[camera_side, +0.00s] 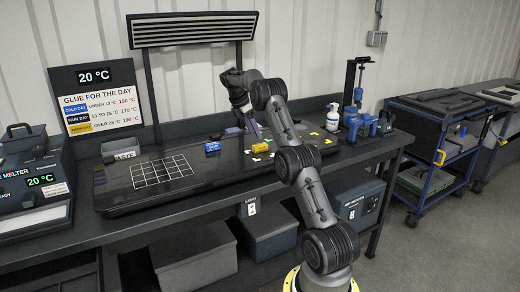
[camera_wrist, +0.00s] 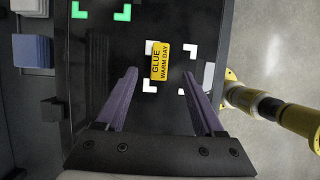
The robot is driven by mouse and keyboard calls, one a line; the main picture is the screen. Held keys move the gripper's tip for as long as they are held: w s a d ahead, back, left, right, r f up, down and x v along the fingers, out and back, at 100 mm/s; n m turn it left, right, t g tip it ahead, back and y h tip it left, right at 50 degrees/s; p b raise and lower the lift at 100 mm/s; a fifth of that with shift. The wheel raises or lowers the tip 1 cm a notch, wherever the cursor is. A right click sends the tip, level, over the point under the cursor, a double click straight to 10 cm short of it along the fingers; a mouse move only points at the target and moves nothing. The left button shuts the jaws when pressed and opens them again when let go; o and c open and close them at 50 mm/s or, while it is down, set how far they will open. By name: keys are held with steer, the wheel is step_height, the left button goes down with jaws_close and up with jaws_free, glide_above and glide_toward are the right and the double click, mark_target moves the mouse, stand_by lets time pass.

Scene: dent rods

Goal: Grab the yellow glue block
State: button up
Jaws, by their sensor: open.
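The yellow glue block (camera_side: 260,147) lies on the dark bench panel. In the wrist view the yellow block (camera_wrist: 160,61) reads "GLUE WARM DAY" and lies between white corner marks (camera_wrist: 150,86). My gripper (camera_wrist: 158,73) is open, its two purple fingers spread to either side of the block in that view. Nothing is between the fingers that I can see as held. In the side view my gripper (camera_side: 257,132) points down just above the block; the exact height gap is hard to tell.
A blue block (camera_side: 212,147) lies left of the yellow one, and another small block (camera_side: 233,131) lies behind. A white grid (camera_side: 160,170) is on the panel's left. A white bottle (camera_side: 332,117) and blue tool (camera_side: 358,120) stand right. A sign (camera_side: 97,98) shows 20 °C.

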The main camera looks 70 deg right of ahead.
mark_target(260, 145)
steer(key=shift+x, duration=3.15)
jaws_close()
